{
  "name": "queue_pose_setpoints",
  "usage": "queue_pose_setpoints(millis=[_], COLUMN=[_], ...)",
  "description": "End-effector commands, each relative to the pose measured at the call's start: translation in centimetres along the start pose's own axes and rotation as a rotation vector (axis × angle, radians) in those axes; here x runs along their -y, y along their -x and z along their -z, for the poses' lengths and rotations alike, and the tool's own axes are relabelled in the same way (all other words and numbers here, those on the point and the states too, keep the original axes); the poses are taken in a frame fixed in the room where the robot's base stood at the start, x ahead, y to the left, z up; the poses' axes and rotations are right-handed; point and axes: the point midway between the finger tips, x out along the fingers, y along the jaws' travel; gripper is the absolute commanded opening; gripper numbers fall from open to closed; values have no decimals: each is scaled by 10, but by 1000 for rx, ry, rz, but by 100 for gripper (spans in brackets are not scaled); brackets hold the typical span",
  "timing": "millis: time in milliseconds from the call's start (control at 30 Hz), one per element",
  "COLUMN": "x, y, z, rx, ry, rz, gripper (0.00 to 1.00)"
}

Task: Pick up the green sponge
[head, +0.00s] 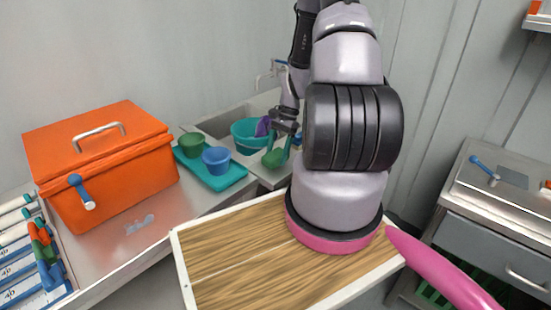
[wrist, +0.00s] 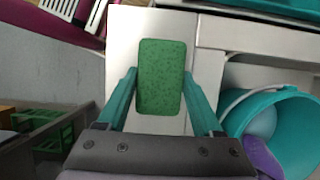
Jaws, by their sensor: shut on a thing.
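The green sponge (wrist: 161,76) is a speckled block with rounded corners, seen upright in the middle of the wrist view. My gripper (wrist: 160,76) has its two teal fingers at the sponge's left and right long edges and is shut on it. In the head view my gripper (head: 279,156) points down by the sink counter, and the sponge (head: 274,159) shows small and green between the fingertips. Pale metal counter lies beneath it in the wrist view. I cannot tell whether the sponge touches the counter.
A teal bucket (head: 246,130) with a purple cloth (head: 263,126) stands close beside my gripper. A teal tray (head: 228,177) holds a green bowl (head: 191,145) and a blue bowl (head: 216,160). A large orange box (head: 104,163) stands on the counter further left.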

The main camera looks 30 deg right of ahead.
Motion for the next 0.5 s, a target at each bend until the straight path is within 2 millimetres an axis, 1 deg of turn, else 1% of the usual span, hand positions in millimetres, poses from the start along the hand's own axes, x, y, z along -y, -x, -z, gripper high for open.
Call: queue_pose_setpoints(millis=[167, 267, 367, 500], x=[0, 0, 1, 1], y=[1, 6, 17, 41], z=[0, -2, -6, -16], rx=[0, -1, -3, -5], ry=[0, 0, 1, 2], rz=[0, 0, 1, 3], gripper=[15, 15, 15, 15])
